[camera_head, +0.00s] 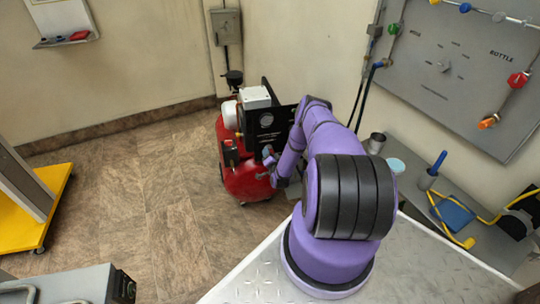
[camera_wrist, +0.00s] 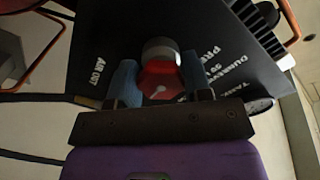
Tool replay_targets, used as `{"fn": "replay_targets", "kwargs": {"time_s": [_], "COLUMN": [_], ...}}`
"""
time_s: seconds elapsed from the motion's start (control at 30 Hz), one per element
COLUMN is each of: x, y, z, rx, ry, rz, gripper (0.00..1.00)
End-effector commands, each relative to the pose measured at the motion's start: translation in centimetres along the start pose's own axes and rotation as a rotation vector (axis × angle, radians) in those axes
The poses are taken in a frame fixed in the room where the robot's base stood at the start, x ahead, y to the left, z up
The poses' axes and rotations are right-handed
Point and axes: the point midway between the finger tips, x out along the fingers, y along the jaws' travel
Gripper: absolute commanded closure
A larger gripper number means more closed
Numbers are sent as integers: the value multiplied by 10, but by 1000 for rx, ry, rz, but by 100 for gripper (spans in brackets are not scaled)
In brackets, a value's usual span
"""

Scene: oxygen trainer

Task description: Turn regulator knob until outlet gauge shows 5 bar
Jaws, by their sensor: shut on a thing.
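In the wrist view, a red knob-like part (camera_wrist: 161,82) with a pale mark and a grey round cap (camera_wrist: 160,50) stands in front of a dark panel. I take it for the regulator knob. My gripper (camera_wrist: 160,80) has one blue finger on each side of it and is shut on it. In the head view, my arm reaches to the front of a red compressor (camera_head: 247,184) with a black panel (camera_head: 267,128); the gripper there is small and partly hidden by my arm. A dark round rim (camera_wrist: 261,104) may be a gauge; no reading is visible.
The black panel (camera_wrist: 110,55) carries white lettering, including "AIR OUT". A hose (camera_wrist: 50,98) runs in from the left. A bench (camera_head: 412,190) with a cup and yellow tubing stands right of my arm. The tiled floor (camera_head: 130,190) left of the compressor is clear.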

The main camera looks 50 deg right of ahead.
Motion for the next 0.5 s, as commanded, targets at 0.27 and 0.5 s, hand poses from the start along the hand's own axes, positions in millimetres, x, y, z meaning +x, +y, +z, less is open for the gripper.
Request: {"fn": "replay_targets", "kwargs": {"time_s": [0.27,0.5], "x": [-2,-2], "y": [0,-1], "z": [1,0], "rx": [263,491], "ry": [-1,-1], "rz": [4,4], "gripper": [78,78]}}
